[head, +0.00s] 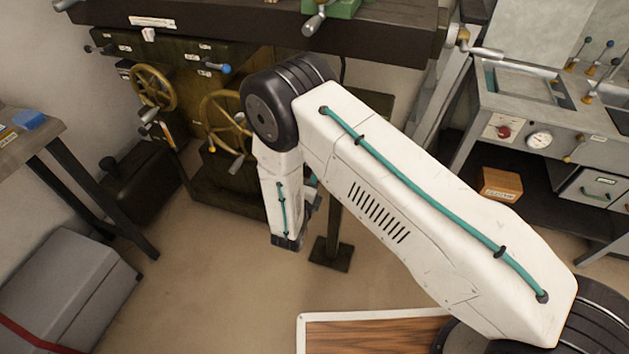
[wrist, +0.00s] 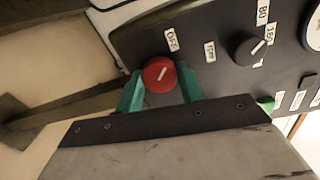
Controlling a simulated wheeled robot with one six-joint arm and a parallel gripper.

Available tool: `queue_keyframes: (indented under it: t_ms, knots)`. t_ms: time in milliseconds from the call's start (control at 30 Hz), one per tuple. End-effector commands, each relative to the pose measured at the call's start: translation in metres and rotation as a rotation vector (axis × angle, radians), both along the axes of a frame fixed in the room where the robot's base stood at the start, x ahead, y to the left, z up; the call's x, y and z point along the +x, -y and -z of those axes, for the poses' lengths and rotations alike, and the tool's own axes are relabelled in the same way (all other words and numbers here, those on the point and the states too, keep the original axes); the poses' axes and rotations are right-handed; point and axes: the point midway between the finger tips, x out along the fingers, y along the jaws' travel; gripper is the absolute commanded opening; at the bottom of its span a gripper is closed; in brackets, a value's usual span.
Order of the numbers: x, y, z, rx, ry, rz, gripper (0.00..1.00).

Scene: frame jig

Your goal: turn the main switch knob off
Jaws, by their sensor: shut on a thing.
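The main switch knob (wrist: 158,73) is a round red knob with a white pointer line, on a dark panel in the wrist view. The line runs up and slightly right in the picture. An OFF label (wrist: 171,40) sits just above the knob, and another small label (wrist: 210,51) is to its right. My gripper (wrist: 161,83) has its teal fingers on both sides of the knob and is shut on it. In the head view my arm hides the knob, and only a little of the gripper shows beside the wrist.
On the same panel (wrist: 220,75), a black dial (wrist: 248,48) with number labels stands to the right, near a green part (wrist: 266,103). In the head view, a machine with brass handwheels (head: 153,87) is behind my arm, and a grey chest (head: 65,290) is at left.

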Motion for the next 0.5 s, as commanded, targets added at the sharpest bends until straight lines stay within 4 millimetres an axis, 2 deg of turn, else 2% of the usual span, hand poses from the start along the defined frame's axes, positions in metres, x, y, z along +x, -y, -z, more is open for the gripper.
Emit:
queue_keyframes:
  t_ms: [433,467,500]
  knots:
    - [-0.0001,-0.0005,0.0003,-0.009,-0.004,-0.002,0.15]
    - [-0.0001,-0.0005,0.0003,-0.009,-0.004,-0.002,0.46]
    - [-0.0001,-0.0005,0.0003,-0.009,-0.004,-0.002,0.57]
